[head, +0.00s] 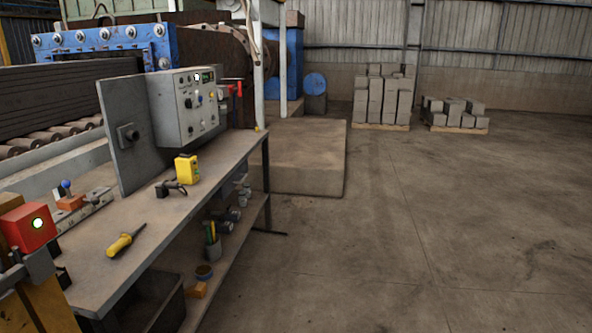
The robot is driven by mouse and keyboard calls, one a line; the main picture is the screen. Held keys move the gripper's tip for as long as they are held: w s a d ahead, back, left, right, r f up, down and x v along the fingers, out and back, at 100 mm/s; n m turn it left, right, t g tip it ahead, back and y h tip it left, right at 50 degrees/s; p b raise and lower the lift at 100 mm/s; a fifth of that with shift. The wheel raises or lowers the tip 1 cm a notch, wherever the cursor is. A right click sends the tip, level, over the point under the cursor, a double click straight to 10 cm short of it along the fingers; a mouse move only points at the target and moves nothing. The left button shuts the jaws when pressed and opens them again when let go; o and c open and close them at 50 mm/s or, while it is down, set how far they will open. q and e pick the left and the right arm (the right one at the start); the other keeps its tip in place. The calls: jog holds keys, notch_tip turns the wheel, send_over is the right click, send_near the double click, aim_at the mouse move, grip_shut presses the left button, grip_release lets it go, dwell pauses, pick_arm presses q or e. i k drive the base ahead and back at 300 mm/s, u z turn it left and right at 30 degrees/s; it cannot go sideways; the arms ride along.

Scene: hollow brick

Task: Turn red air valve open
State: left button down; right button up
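A small red part (232,83), which looks like the red air valve's handle, shows at the right side of the grey control box (183,105) on the workbench. It appears to lie roughly level, but it is too small to tell its exact setting. A small round white-faced part (223,96), perhaps a gauge, sits just below it. Neither of my grippers is in view, so nothing is seen touching the valve.
The workbench (160,215) holds a yellow-handled screwdriver (125,240), a yellow device (187,169) and an upright grey plate (122,135). Concrete floor (400,240) right of the bench is clear; block stacks (382,97) stand far back.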

aim_at(239, 88)
jog(key=z, duration=0.45)
jog(key=i, duration=2.6)
jog(key=u, duration=0.55)
jog(key=i, duration=2.4)
jog(key=u, duration=1.5)
jog(key=i, duration=0.25)
jog(key=z, duration=0.1)
